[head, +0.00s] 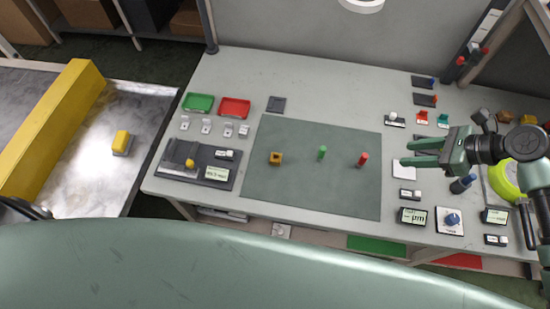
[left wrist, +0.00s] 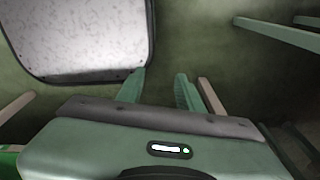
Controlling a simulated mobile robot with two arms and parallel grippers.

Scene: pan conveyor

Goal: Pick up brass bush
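The brass bush (head: 275,158) looks like a small golden-brown block with a dark hole in its top. It stands on the left part of the dark green mat (head: 300,195), apart from everything else. My right gripper (head: 409,152) is at the right of the mat, well away from the bush, with its two fingers apart and nothing between them. My left gripper (left wrist: 160,88) shows in the left wrist view with its fingers apart and empty, away from the worktop. The bush is not in the left wrist view.
A green pin (head: 322,153) and a red pin (head: 362,159) stand on the mat right of the bush. A dark gauge tray (head: 181,172), green bin (head: 198,103) and red bin (head: 235,107) lie left. Small devices crowd the right side. A conveyor (head: 85,185) runs at far left.

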